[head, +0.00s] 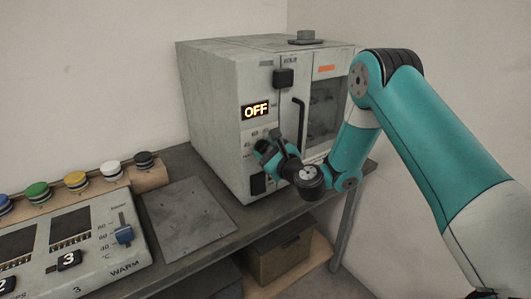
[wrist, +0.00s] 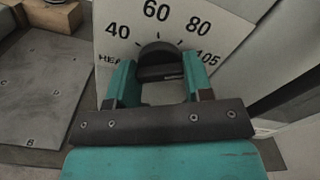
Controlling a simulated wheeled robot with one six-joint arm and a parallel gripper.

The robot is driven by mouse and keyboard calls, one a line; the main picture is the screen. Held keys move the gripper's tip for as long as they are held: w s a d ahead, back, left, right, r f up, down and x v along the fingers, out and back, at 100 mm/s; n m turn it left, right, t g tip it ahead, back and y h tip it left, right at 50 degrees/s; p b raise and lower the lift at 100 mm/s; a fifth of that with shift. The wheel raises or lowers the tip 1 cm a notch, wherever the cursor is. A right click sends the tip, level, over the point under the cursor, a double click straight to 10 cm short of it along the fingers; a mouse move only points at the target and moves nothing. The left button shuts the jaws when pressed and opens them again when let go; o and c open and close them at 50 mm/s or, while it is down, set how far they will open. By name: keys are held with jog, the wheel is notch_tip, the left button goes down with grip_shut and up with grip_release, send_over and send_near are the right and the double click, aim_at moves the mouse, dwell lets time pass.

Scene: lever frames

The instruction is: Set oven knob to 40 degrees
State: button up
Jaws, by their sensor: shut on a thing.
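The oven (head: 215,100) is a grey box on the bench, and its display (head: 256,111) reads OFF. The oven knob (wrist: 158,53) is dark and round, with a dial marked 40, 60, 80 and 105 around its top. My gripper (wrist: 160,72) has one teal finger on each side of the knob and is shut on it. In the head view my gripper (head: 268,150) is at the oven's front, below the display, and hides the knob. I cannot tell which mark the knob points to.
The oven door has a dark handle (head: 299,121) right of my gripper. A flat metal plate (head: 188,218) lies left of the oven. A control panel (head: 75,250) with a blue slider and several coloured buttons stand further left.

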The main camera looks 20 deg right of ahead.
jog(key=n+b, duration=0.2)
jog(key=n, duration=0.2)
jog(key=shift+f+b, duration=0.1)
jog(key=shift+b, duration=0.2)
jog(key=n+b, duration=0.2)
jog(key=n, duration=0.2)
jog(key=n+b, duration=0.2)
jog(key=n, duration=0.1)
jog(key=shift+n+b, duration=0.4)
jog(key=n+b, duration=0.3)
jog(key=shift+a+f+n, duration=0.1)
jog(key=shift+n, duration=0.2)
jog(key=n+b, duration=1)
jog(key=shift+b, duration=0.3)
jog(key=o, duration=0.9)
